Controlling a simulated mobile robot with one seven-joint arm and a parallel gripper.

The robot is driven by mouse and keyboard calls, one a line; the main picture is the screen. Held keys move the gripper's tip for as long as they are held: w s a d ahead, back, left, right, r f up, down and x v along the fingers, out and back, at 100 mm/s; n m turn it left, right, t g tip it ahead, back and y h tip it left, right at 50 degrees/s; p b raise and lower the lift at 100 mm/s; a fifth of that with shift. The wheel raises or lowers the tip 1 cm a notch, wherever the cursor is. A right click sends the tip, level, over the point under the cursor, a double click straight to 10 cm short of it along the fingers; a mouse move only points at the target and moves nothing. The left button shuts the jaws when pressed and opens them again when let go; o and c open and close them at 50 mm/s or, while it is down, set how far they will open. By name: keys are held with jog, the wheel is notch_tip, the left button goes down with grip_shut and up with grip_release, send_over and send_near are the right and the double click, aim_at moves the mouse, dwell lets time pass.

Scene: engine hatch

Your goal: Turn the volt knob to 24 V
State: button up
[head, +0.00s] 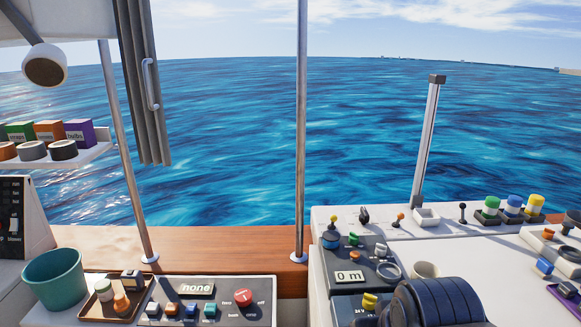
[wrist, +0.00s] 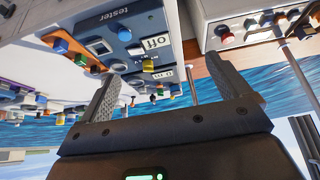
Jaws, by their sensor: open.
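A blue tester panel (wrist: 128,32) shows in the wrist view, tilted and upside down. In the head view a yellow knob (head: 370,300) sits at the lower right, beside a label that seems to read "24 V". The front of that panel is cut off by the picture edge and partly hidden. My gripper (wrist: 163,70) is open in the wrist view. Its two fingers are wide apart, with the knob in the gap between them as seen; contact does not show.
A panel with a "none" display (head: 197,289) and a red knob (head: 243,297) lies left of the thin post (head: 302,130). A teal bucket (head: 54,280) stands far left.

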jog(key=shift+c, duration=1.4)
jog(key=shift+w+r, duration=0.1)
jog(key=shift+w, duration=0.2)
jog(key=shift+c, duration=0.9)
jog(key=shift+n+g+h, duration=0.4)
jog(key=shift+n+g, duration=0.5)
jog(key=w, duration=0.1)
jog(key=w+r, duration=0.1)
jog(key=w, duration=0.2)
jog(key=shift+w+d+r, duration=0.15)
jog(key=shift+w+d, duration=0.1)
jog(key=shift+d, duration=0.05)
jog(key=c, duration=0.4)
jog(key=n+g+h, duration=0.2)
jog(key=n+g, duration=0.5)
send_over(370, 300)
jog(key=w+a, duration=0.3)
jog(key=w, duration=0.1)
notch_tip(370, 300, down, 8)
jog(key=x, duration=1)
jog(key=shift+s+d, duration=0.2)
jog(key=shift+c, duration=0.2)
